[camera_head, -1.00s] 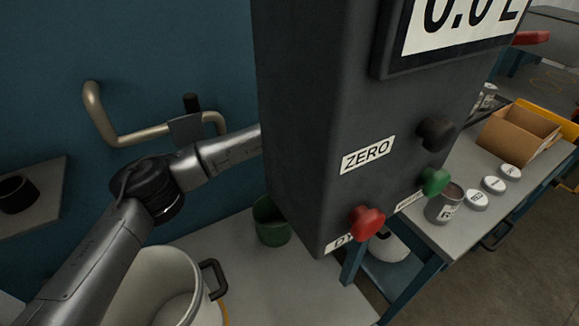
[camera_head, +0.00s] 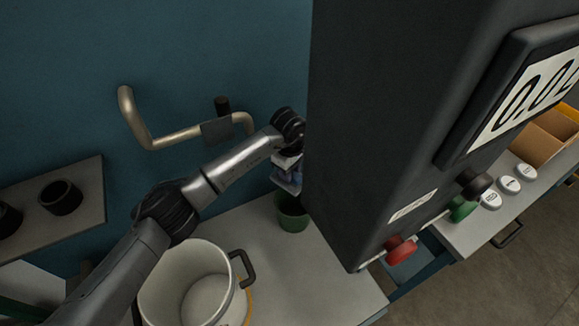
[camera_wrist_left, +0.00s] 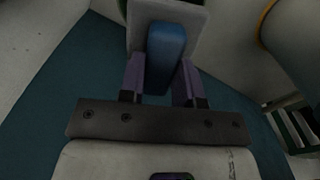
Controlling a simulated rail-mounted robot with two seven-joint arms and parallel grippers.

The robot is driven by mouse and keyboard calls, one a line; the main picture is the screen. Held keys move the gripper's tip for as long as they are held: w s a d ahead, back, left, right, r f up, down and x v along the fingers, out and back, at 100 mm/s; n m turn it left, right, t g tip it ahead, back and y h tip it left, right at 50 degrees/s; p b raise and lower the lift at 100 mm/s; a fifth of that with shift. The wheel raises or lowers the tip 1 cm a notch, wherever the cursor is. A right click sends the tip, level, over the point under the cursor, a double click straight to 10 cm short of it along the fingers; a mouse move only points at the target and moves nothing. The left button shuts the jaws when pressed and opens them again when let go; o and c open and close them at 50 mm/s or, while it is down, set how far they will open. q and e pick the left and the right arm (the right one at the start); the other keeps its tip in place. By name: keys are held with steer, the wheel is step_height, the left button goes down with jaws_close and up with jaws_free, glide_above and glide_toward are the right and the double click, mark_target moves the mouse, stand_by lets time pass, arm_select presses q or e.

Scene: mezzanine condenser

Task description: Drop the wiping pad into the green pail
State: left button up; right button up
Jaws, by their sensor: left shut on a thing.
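The green pail (camera_head: 292,214) stands on the pale bench top, close against the dark display box, which hides part of its surroundings. My left gripper (camera_head: 288,174) is directly above the pail, pointing down, partly hidden by the box edge. In the left wrist view its two purple fingers (camera_wrist_left: 161,82) are shut on the blue part of the wiping pad (camera_wrist_left: 166,48). A pale grey flat part of the pad shows beyond the fingertips. A sliver of green, likely the pail, shows at the top edge there. My right gripper is not in view.
The large dark display box (camera_head: 400,110) with knobs blocks the space right of my left gripper. A big white pot (camera_head: 190,285) stands on the bench at the front left. A bent pipe handle (camera_head: 150,140) juts from the blue wall. A shelf (camera_head: 85,218) is at left.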

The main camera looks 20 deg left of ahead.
arm_select(q)
steer(key=shift+f+b, duration=1.15)
steer(key=shift+f, duration=0.9)
steer(key=o, duration=1)
step_height(320, 180, up, 14)
steer(key=p, duration=0.3)
steer(key=shift+p, duration=0.35)
